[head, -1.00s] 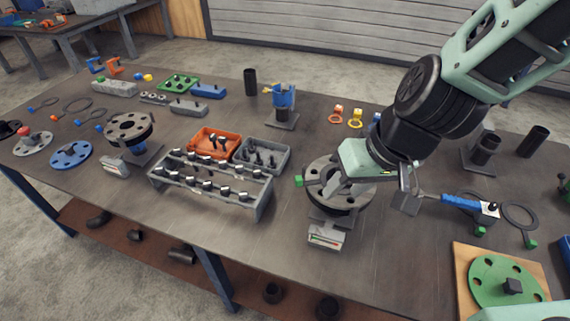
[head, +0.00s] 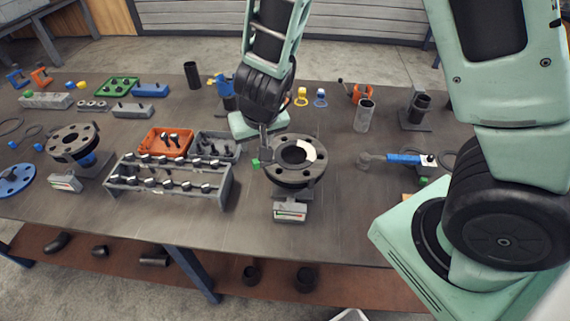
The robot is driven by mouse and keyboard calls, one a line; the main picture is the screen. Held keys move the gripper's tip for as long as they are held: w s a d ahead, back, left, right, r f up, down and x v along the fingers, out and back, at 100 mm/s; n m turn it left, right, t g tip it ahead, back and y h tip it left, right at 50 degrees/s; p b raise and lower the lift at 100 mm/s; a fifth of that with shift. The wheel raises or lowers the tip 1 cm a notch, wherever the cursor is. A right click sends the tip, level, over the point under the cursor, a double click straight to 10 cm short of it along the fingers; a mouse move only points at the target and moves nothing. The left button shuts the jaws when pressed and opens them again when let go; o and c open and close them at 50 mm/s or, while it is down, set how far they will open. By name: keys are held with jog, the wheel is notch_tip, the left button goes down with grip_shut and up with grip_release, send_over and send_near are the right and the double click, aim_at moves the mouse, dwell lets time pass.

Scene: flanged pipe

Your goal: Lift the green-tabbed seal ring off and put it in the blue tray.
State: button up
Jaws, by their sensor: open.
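The flanged pipe end (head: 296,172) stands on a stand near the middle of the table, its round bolted face upward. A green tab (head: 255,163) sticks out at its left rim. The seal ring that the tab belongs to is hard to tell from the dark flange. My gripper (head: 263,150) is at the flange's left rim, fingers pointing down, just above and beside the green tab. The jaws are open; one finger mostly hides the other, and I cannot tell whether they straddle the tab. I do not make out a blue tray in this view.
A grey rack (head: 170,180) of bolts stands left of the flange, with an orange bin (head: 166,143) and a grey bin (head: 216,146) behind it. A blue-handled tool (head: 402,158) lies to the right. My own arm hides the right front of the table.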

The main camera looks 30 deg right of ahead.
jog(key=b, duration=0.3)
send_over(255, 161)
jog(key=s, duration=0.2)
notch_tip(255, 161, down, 5)
jog(key=b+x, duration=0.2)
jog(key=x, duration=0.2)
jog(key=shift+s+f, duration=0.15)
jog(key=shift+f, duration=0.4)
grip_shut()
